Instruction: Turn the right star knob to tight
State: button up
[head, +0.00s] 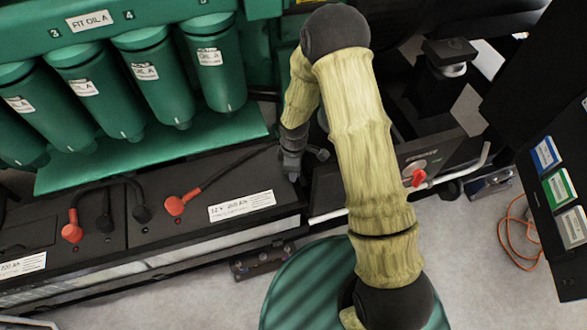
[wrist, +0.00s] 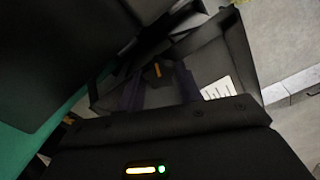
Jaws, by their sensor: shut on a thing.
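My gripper (head: 291,168) is low at the right end of the battery box, beside the dark case under my arm. In the wrist view its two dark fingers (wrist: 158,92) reach in and are shut on a dark thing, most likely the right star knob. A small orange mark (wrist: 157,70) shows between the fingertips. The knob's shape and its turn cannot be made out in the shadow. In the head view my arm and gripper hide the place where it sits.
Batteries (head: 240,203) with red and black terminals lie left of my gripper. Green filters (head: 150,80) hang above. A red switch (head: 419,177) is right of my arm. A dark panel with coloured labels (head: 545,155) stands far right. Bare floor (head: 465,250) shows at the lower right.

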jog(key=m, duration=0.6)
jog(key=shift+b, duration=0.4)
jog(key=m, duration=0.7)
jog(key=o, duration=1)
jog(key=shift+r, duration=0.1)
notch_tip(320, 180, up, 17)
jog(key=shift+r, duration=0.15)
dwell(0.3)
